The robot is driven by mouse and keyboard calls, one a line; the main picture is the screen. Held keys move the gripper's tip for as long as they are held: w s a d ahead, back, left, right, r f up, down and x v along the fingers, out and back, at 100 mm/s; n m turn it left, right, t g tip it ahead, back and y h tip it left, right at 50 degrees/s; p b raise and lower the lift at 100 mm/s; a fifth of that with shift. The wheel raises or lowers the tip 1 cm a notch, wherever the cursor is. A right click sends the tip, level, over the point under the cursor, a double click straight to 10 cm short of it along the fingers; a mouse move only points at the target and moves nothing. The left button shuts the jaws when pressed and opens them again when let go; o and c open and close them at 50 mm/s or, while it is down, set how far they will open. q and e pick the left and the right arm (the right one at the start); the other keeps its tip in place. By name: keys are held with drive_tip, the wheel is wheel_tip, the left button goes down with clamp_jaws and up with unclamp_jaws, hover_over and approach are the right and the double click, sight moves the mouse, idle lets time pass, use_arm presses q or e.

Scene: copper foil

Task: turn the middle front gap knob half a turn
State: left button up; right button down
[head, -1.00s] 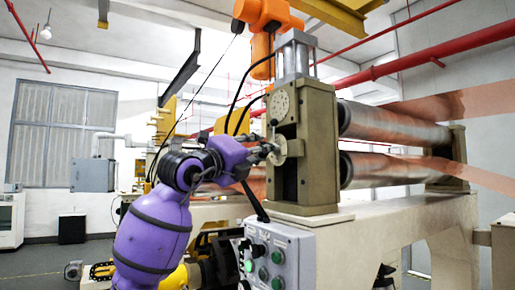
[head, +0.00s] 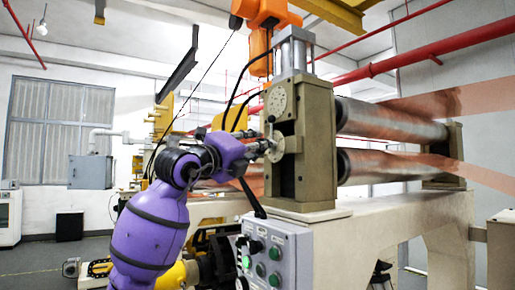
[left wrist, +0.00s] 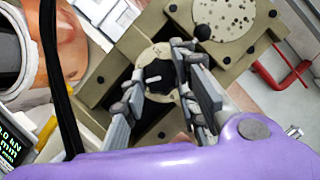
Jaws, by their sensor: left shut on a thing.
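The gap knob (head: 281,147) is on the front of the beige roller stand, at mid-height, below a round pale dial plate. In the left wrist view it has a pale round disc (left wrist: 153,57) and a dark centre with a white mark. My left gripper (head: 270,146) reaches it from the left in the head view. In the left wrist view, the grey fingers of my left gripper (left wrist: 160,84) stand on either side of the dark centre, shut on the knob. The fingers hide part of the disc. My right gripper is in neither view.
The beige stand (head: 320,150) holds two steel rollers (head: 392,122) with copper foil running right. A black cable hangs beside the stand.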

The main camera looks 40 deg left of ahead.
use_arm(q)
drive_tip(key=shift+a, duration=0.1)
drive_tip(key=o, duration=1)
drive_tip(key=shift+o, duration=0.3)
drive_tip(key=shift+a, duration=0.15)
drive_tip(key=v, duration=1.2)
